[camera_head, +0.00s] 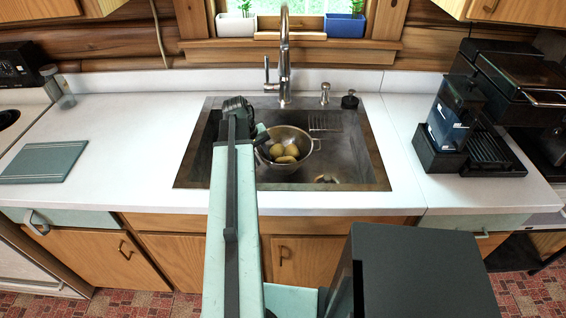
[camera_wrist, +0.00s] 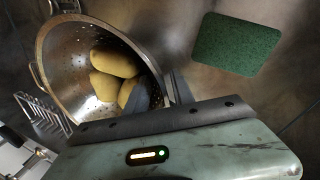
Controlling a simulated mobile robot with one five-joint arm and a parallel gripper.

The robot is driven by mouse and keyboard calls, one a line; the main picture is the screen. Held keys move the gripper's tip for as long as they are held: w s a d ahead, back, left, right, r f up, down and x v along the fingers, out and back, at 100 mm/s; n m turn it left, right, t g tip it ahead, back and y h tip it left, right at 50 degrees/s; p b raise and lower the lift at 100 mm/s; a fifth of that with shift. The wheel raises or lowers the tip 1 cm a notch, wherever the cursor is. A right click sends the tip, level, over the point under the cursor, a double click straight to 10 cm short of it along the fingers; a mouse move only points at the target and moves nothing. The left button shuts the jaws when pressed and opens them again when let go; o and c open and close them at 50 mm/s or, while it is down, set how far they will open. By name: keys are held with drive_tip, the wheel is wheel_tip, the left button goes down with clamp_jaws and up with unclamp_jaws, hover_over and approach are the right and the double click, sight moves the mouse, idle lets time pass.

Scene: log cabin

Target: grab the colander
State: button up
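The metal colander (camera_head: 309,146) sits in the sink and holds several yellowish potatoes (camera_head: 286,153). It also shows in the wrist view (camera_wrist: 68,72), with its perforated bowl, rim and a loop handle. My gripper (camera_head: 262,137) is at the colander's left rim in the head view, partly hidden by my arm. In the wrist view my gripper (camera_wrist: 160,92) has one dark finger inside the bowl by the potatoes and the other outside the wall. The rim lies between the fingers, which stand apart with a visible gap.
The steel sink (camera_head: 360,165) has a tall faucet (camera_head: 284,60) behind the colander. A green sponge (camera_wrist: 237,44) lies on the sink surface. A wire rack (camera_wrist: 42,113) is beside the colander. A coffee machine (camera_head: 455,125) stands right; a cutting board (camera_head: 43,162) lies left.

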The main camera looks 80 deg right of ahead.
drive_tip(key=shift+r, duration=0.15)
clamp_jaws()
idle(1.2)
